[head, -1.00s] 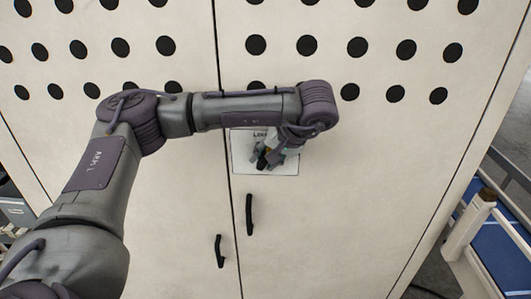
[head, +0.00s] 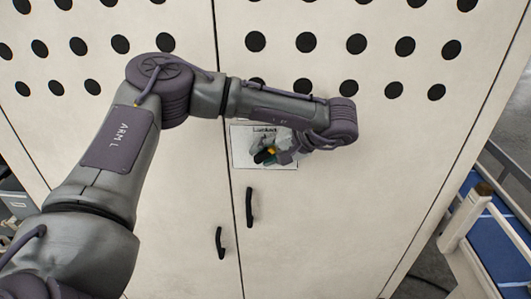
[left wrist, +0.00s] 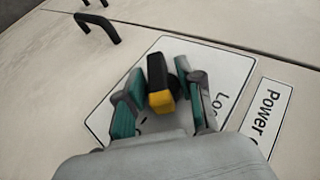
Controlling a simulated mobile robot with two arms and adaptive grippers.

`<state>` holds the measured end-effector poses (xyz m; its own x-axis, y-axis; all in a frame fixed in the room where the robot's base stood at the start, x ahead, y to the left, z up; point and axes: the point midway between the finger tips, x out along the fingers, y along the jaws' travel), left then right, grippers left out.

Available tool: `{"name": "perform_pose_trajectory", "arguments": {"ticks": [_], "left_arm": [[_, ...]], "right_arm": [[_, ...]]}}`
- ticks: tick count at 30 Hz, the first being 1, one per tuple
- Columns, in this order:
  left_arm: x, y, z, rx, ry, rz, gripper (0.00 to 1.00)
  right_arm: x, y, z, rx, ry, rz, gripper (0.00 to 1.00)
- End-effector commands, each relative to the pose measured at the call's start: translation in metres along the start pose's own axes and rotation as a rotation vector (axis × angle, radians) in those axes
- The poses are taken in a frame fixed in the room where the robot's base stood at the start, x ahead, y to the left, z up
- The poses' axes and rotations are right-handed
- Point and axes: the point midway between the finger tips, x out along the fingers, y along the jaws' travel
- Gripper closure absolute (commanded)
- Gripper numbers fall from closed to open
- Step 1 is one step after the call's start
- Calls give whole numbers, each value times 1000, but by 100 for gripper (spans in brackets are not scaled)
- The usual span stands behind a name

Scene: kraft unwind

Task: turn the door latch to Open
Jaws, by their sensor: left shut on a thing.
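The door latch is a black handle with a yellow end (left wrist: 160,101), mounted on a white label plate (left wrist: 225,72) on the cabinet door. The plate's text is partly covered; "Lo" shows in the left wrist view. My left gripper (left wrist: 163,108) has its teal-padded fingers on both sides of the latch and is shut on it. In the head view, the left gripper (head: 271,154) is at the plate (head: 242,150), its wrist coming in from the right. There the fingers and wrist hide much of the latch, so its exact angle is unclear. My right gripper is out of view.
Two black door handles (head: 249,207) (head: 220,243) sit below the plate, beside the door seam. A "Power" label (left wrist: 268,112) is near the plate in the left wrist view. A railing with a pale post (head: 468,215) stands at the right. The door's lower right is clear.

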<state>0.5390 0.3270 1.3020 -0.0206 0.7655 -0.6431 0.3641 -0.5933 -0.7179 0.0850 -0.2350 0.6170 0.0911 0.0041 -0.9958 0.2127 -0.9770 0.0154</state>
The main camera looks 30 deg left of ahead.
Motion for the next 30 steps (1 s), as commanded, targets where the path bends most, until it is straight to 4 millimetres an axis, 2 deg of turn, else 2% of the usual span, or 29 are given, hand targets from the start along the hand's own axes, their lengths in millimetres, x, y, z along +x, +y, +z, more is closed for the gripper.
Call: {"name": "perform_pose_trajectory", "arguments": {"ticks": [5,13,28,29,30], "left_arm": [[-2,1,-1,32,6,-78,98],[-1,2,-1,138,5,-340,98],[0,1,0,153,1,-369,98],[0,1,0,153,1,-369,60],[0,1,0,153,1,-369,53]], "right_arm": [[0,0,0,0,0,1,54],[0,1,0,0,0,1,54],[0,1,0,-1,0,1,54],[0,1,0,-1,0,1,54],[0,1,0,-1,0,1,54]]}}
